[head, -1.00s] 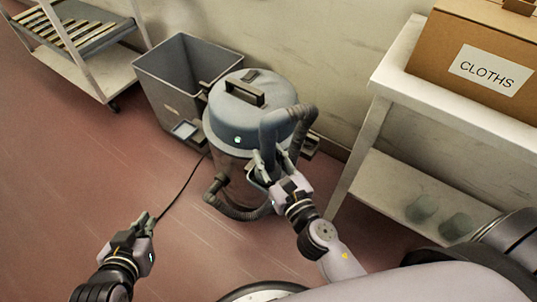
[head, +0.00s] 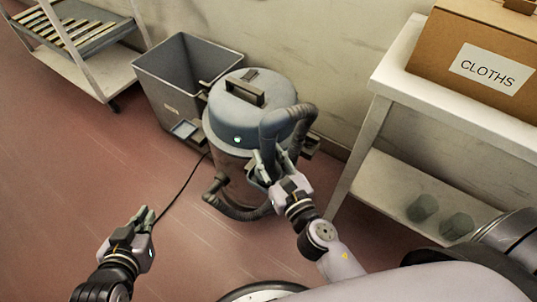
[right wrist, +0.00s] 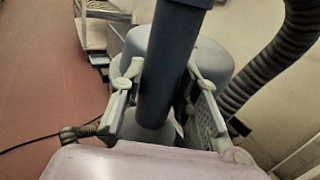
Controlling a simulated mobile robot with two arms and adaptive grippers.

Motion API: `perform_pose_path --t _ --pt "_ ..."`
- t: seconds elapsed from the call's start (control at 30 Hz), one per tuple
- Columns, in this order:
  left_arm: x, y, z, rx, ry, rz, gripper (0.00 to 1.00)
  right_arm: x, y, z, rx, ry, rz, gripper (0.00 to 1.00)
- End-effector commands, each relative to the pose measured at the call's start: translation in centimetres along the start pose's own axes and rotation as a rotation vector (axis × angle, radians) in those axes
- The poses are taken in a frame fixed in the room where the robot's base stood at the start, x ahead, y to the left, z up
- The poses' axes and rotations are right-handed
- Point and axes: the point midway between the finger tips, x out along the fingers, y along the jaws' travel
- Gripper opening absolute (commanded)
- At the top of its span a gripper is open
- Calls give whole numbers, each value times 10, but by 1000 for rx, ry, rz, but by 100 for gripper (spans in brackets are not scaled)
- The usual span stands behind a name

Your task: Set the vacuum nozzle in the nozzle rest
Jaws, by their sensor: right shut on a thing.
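My right gripper (head: 262,165) is shut on the vacuum nozzle, a dark blue-grey tube joined to a ribbed hose. In the right wrist view the nozzle (right wrist: 165,75) runs between the two fingers. The nozzle (head: 270,135) is in front of the grey vacuum's (head: 228,125) right side. A small bracket (head: 312,146) shows at the vacuum's right and a light, box-like holder (head: 185,130) at its left; I cannot tell which is the nozzle rest. My left gripper (head: 141,218) is low over the floor at left, with nothing visible in it; its opening is unclear.
A grey bin (head: 180,75) stands behind and left of the vacuum. A trolley (head: 95,80) is at the far left. A white table (head: 430,100) with a CLOTHS box (head: 485,65) stands at right. A black cable (head: 182,185) crosses the red floor, which is otherwise open at left.

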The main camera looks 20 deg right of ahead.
Motion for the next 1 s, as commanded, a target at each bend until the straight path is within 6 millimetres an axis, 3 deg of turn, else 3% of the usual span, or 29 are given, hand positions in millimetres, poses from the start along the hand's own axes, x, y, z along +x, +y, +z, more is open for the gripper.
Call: perform_pose_path --t 0.37,0.4,0.73,1.0 --pt "0 1 -1 0 6 1 0 0 0 0 0 -1 0 0" --pt "0 1 -1 0 6 1 0 0 0 0 0 -1 0 31" --pt "0 0 -1 0 5 1 0 0 0 0 0 -1 0 52" --pt "0 0 -2 0 6 0 0 0 0 -1 0 1 0 52"
